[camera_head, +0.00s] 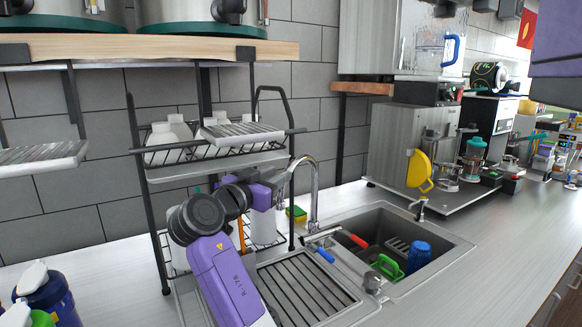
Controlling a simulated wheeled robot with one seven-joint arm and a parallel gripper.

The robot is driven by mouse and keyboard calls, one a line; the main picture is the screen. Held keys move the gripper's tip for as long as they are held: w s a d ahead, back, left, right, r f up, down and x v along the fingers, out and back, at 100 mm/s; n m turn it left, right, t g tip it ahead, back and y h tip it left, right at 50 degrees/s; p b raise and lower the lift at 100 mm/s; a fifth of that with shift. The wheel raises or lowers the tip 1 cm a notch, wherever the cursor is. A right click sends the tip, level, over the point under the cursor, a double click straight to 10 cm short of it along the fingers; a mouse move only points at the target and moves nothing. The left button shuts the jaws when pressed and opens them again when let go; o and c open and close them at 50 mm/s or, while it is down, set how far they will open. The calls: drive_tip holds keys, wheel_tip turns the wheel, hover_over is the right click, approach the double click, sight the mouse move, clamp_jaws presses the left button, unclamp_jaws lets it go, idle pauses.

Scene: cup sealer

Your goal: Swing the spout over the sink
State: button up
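The silver gooseneck spout (316,190) rises behind the sink's back left corner. Its arc bends to the left, so its outlet end is on the drainboard side, not over the basin. The steel sink (447,240) lies right of the spout, with a ribbed drainboard (300,287) on its left. My purple arm comes up from the bottom, and my gripper (281,184) is close beside the spout's left, downward end. The fingers are small and partly hidden, so I cannot tell whether they touch the spout or how far apart they are.
A black dish rack (219,151) with white containers stands left of the spout, close around my arm. A yellow-green sponge (297,214) lies behind. The basin holds a blue cup (419,256) and a green item (388,267).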

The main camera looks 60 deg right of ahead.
sight(288, 167)
drive_tip(key=d+p, duration=0.1)
drive_tip(key=d, duration=0.5)
drive_tip(key=shift+s, duration=0.15)
drive_tip(key=shift+c, duration=0.2)
clamp_jaws()
drive_tip(key=shift+a, duration=0.1)
idle(1.0)
